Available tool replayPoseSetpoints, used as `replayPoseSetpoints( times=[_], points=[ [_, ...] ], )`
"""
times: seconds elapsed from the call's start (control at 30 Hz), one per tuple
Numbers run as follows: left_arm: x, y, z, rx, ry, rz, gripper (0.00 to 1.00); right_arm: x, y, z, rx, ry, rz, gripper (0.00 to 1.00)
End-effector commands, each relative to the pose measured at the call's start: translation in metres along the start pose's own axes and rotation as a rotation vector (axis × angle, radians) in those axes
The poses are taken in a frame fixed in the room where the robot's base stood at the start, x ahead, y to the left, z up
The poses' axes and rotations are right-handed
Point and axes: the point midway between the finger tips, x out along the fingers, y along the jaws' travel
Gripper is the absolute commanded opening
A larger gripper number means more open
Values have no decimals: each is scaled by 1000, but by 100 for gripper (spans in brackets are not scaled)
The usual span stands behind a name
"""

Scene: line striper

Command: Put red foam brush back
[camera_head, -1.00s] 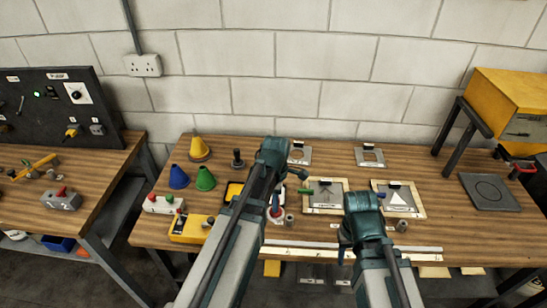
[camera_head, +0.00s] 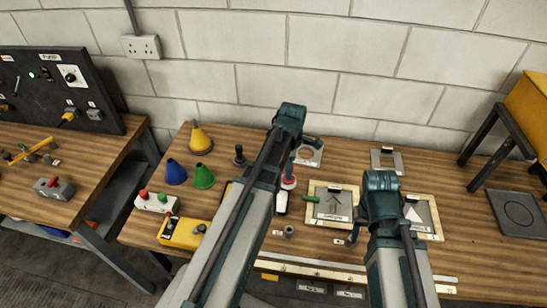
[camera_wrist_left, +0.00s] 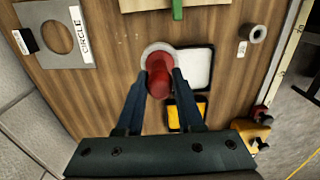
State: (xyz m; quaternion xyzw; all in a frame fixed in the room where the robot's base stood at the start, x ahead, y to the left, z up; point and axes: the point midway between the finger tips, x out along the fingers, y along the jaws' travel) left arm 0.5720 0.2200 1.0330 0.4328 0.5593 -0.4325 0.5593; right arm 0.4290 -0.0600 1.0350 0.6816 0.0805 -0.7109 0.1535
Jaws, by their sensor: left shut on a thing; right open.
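A red foam brush (camera_wrist_left: 158,78) sits between the fingers of my left gripper (camera_wrist_left: 158,82) in the left wrist view. A pale round ring shows around it; I cannot tell whether it is part of the brush. In the head view the red and white brush (camera_head: 289,182) is at my left gripper (camera_head: 290,170), beyond the white tray (camera_head: 281,203); my arm partly covers that area. My left gripper is shut on the brush. My right gripper (camera_head: 352,237) is open near the arrow stencil, low over the bench, its fingers partly hidden by its own arm.
The arrow stencil (camera_head: 324,219) has a green-handled thing (camera_head: 310,199) at its left edge. A triangle stencil (camera_head: 436,226) lies right of it. A grey nut (camera_head: 289,231) lies in front.

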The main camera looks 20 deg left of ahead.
Motion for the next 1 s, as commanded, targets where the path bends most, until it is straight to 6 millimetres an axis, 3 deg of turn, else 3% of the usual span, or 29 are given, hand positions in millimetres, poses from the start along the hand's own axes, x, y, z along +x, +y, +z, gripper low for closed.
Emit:
replayPoseSetpoints(
  times=[0.03, 0.1, 0.4, 0.93, 1.0],
  points=[
    [3, 17, -8, -4, 0, 0, 0, 3, 0, 0, 0, 0, 0, 50],
    [4, 32, -19, -4, 0, 0, 0, 4, 0, 0, 0, 0, 0, 50],
    [10, 85, -56, -2, 0, 0, 0, 10, -1, -1, 0, 0, 0, 50],
    [13, 109, -74, -1, 0, 0, 0, 13, -1, -1, 0, 0, 0, 50],
    [26, 106, -73, 0, 0, 0, 0, 26, -2, -2, 1, 0, 0, 50]
  ],
)
